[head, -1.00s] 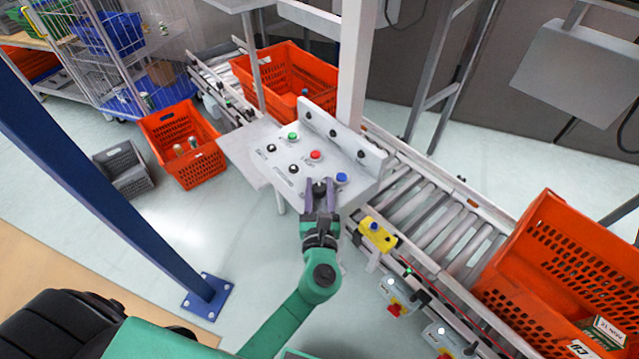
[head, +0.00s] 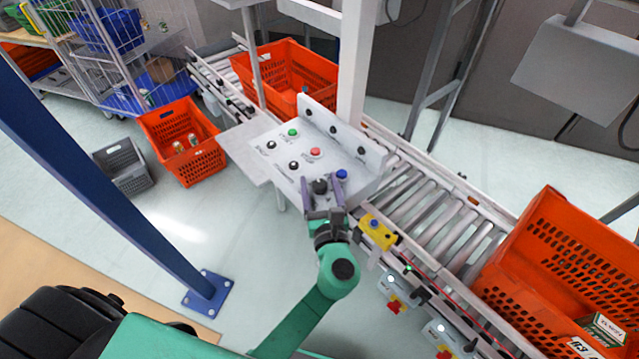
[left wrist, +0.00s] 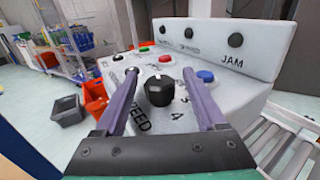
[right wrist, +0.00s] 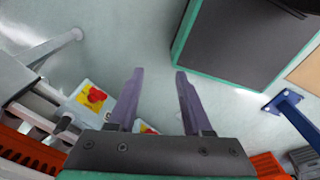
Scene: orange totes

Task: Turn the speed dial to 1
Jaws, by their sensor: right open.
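The grey-white control panel (head: 270,165) carries the black speed dial (head: 320,187) near its front edge. In the left wrist view the dial (left wrist: 159,92) has a light pointer mark at its top, facing away from me. The printed word SPEED and the digit 4 show on its near side; some other markings are hidden. My left gripper (head: 321,184) is open with its two purple fingers on either side of the dial; I cannot tell whether they touch it. My right gripper (right wrist: 156,75) is open and empty above the floor.
Red (head: 315,152), green (head: 293,132) and blue (head: 342,174) buttons and other black knobs sit close to the dial. A raised back plate (head: 345,135) stands behind. A yellow button box (head: 378,230) is at right, beside the roller conveyor (head: 425,200). Orange totes stand around.

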